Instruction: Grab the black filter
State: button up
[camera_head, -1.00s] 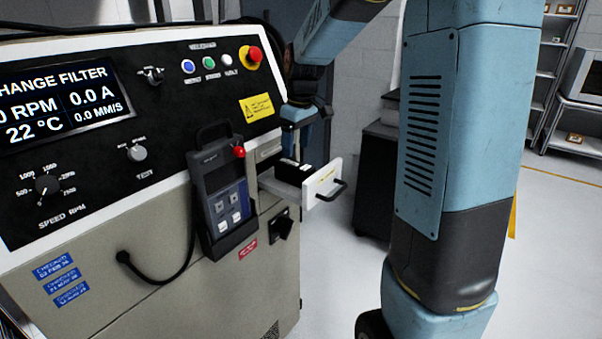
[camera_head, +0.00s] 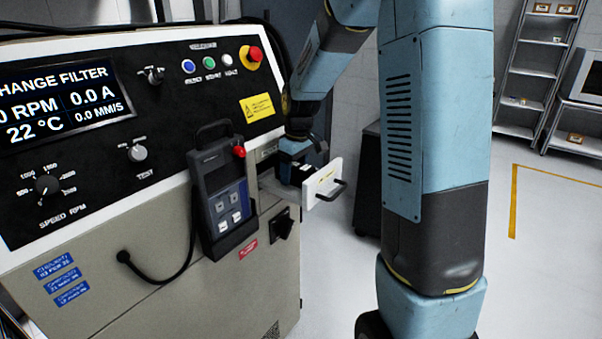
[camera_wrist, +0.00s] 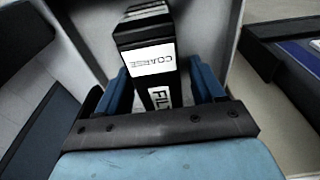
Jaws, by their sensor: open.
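The black filter (camera_wrist: 149,40) stands in the open drawer in the wrist view, with a white label reading "COARSE" and a second label partly reading "FIL". My gripper (camera_wrist: 160,88) is open, with one blue finger on each side of the filter. Whether the fingers touch it I cannot tell. In the head view my gripper (camera_head: 292,168) is down at the open drawer (camera_head: 325,183), which has a white front and a black handle. The filter is mostly hidden there by my gripper.
The machine's control panel (camera_head: 140,90) reads "CHANGE FILTER". A handheld pendant (camera_head: 221,190) hangs just left of the drawer. A dark cabinet (camera_head: 368,185) stands behind my arm. Shelves (camera_head: 535,75) are at the back right, and the floor at right is clear.

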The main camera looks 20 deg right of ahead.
jog(key=c, duration=1.1)
